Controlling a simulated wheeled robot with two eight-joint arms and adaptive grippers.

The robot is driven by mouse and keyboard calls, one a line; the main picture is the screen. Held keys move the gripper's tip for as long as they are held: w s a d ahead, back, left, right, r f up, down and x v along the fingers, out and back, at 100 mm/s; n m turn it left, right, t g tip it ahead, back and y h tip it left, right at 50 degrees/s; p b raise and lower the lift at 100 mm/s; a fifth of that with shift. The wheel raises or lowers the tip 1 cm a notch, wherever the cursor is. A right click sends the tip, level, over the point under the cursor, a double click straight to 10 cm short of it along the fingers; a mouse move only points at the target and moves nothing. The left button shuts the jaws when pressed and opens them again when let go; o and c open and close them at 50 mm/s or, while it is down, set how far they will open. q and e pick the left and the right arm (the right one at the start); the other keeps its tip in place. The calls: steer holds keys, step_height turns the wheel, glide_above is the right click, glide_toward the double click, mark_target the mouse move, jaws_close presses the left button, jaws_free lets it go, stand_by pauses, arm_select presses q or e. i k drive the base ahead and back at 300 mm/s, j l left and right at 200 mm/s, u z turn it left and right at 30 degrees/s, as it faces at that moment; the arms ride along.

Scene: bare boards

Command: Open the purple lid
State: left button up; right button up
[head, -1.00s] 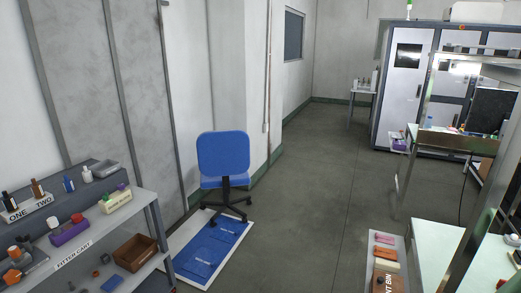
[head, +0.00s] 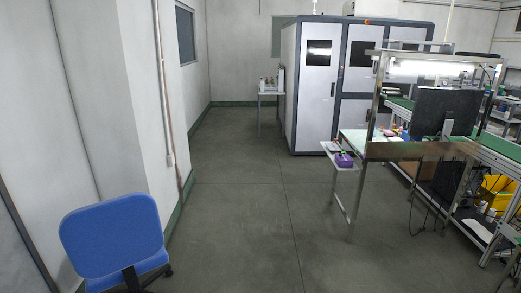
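A small purple object (head: 344,160) sits on a white side shelf (head: 338,167) at the near left end of the workbench, across the room. It is too small to tell whether it is a lid or a box, or whether it is open. A bit of green shows on top of it. Neither of my grippers is in the head view.
A blue office chair (head: 112,236) stands close at the lower left by the wall. Grey cabinets (head: 311,98) stand at the back. A workbench with a metal frame (head: 372,100) fills the right. The grey floor (head: 255,215) between is clear.

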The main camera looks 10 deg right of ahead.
mark_target(341, 157)
steer(key=i+l+z, duration=0.25)
steer(key=i, duration=0.95)
steer(key=i+j+z, duration=0.1)
steer(key=i+z, duration=0.2)
steer(key=i, duration=0.85)
steer(key=i+j+z, duration=0.15)
steer(key=i+z, duration=0.15)
steer(key=i, duration=0.2)
steer(key=i+j+z, duration=0.3)
steer(key=i, duration=0.15)
steer(key=i+j+z, duration=1.3)
steer(key=j+z, duration=0.25)
steer(key=j, duration=0.1)
